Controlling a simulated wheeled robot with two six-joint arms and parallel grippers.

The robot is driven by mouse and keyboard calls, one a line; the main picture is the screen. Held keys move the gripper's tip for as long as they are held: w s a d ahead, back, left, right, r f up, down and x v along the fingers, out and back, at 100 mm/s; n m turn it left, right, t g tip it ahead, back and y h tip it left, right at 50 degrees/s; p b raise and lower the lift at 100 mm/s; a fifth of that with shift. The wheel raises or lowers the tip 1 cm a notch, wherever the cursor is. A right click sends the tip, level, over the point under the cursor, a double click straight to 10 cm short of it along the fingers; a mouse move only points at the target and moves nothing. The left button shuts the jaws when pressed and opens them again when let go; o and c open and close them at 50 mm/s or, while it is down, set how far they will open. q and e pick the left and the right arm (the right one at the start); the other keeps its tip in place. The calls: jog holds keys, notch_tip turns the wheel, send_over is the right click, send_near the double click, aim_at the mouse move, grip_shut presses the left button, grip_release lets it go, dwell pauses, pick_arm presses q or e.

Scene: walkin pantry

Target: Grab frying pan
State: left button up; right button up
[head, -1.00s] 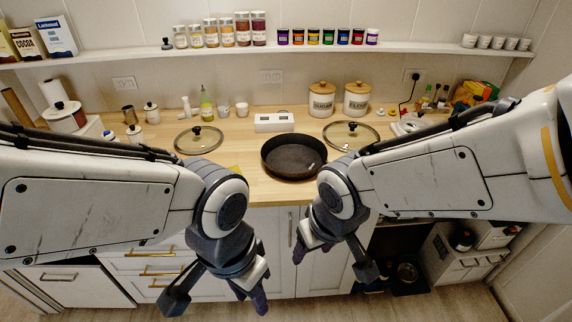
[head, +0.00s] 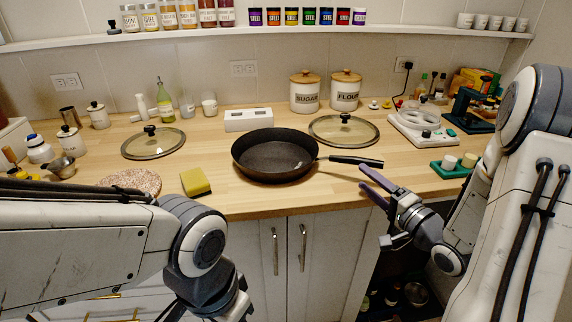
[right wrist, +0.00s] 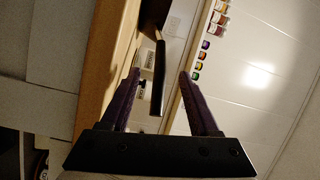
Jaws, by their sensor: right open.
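The black frying pan (head: 274,160) sits upright on the wooden counter near its front edge. Its dark handle (head: 352,160) points right. My right gripper (head: 369,182) is open just below and in front of the handle's end, and appears empty. In the right wrist view, the pan handle (right wrist: 158,85) shows between the two open purple fingers (right wrist: 158,92), beyond their tips or near them; I cannot tell the exact gap. The left arm (head: 190,250) is low at the left, and its fingers are out of the head view.
A glass lid (head: 343,130) lies right behind the pan, and another lid (head: 153,143) lies to its left. A yellow sponge (head: 195,182) and a speckled round board (head: 131,181) are at the front left. A green tray (head: 456,169) sits right of the handle.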

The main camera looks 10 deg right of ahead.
aim_at(348, 163)
jog(key=x, duration=0.4)
jog(key=shift+a+r, duration=0.1)
jog(key=shift+a, duration=0.05)
jog(key=shift+d+p+x, duration=0.15)
jog(key=shift+p+x, duration=0.05)
jog(key=shift+x, duration=1.3)
jog(key=shift+d+p+x, duration=0.1)
jog(key=shift+p+x, duration=0.1)
jog(key=shift+x, duration=1.35)
grip_shut()
jog(key=shift+w, duration=0.1)
